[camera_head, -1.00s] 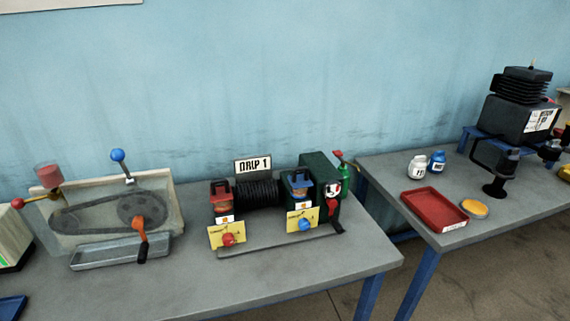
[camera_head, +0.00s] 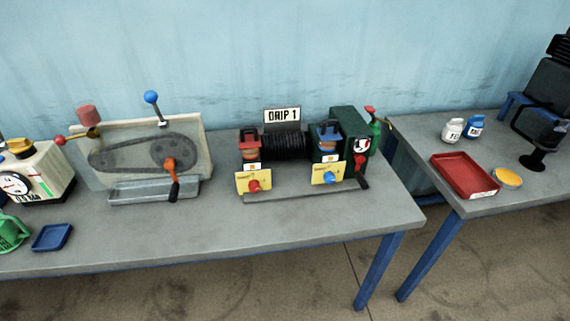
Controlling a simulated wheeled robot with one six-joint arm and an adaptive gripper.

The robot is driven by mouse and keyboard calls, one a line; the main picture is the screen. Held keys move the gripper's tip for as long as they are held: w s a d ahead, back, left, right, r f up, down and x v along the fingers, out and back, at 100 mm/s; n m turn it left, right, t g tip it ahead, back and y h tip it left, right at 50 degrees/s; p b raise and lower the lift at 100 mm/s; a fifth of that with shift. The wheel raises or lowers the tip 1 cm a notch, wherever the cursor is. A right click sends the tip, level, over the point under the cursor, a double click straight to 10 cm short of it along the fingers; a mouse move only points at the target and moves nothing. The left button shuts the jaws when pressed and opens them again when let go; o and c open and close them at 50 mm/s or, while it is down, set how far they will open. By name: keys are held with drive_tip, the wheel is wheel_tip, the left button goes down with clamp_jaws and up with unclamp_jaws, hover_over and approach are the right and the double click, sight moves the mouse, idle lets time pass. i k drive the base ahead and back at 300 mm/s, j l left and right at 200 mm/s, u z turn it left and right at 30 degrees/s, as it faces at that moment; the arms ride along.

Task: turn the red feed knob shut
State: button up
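A small red knob (camera_head: 254,185) sits on the front of a yellow card (camera_head: 243,190) below a red-topped oiler (camera_head: 249,146), at the left end of the unit under the "DRIP 1" sign (camera_head: 282,115). A matching blue knob (camera_head: 328,178) is on the yellow card below the blue-topped oiler (camera_head: 325,138) at the right end. The red knob is small and its turn position cannot be read. My gripper is not in view.
The grey bench (camera_head: 290,225) is clear in front of the unit. To the left stand a belt-drive case (camera_head: 196,135), a dial box (camera_head: 45,168), a blue tray (camera_head: 53,237) and a green jug (camera_head: 10,230). A red tray (camera_head: 464,176) lies on the right table.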

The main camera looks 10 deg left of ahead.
sight(254, 186)
drive_tip(key=i+j, duration=0.1)
drive_tip(key=j, duration=0.3)
drive_tip(key=i+j, duration=0.15)
drive_tip(key=j, duration=0.2)
drive_tip(key=i+j, duration=0.1)
drive_tip(key=j, duration=0.3)
drive_tip(key=i+j, duration=0.1)
drive_tip(key=j, duration=0.3)
drive_tip(key=i+j, duration=0.15)
drive_tip(key=j, duration=0.2)
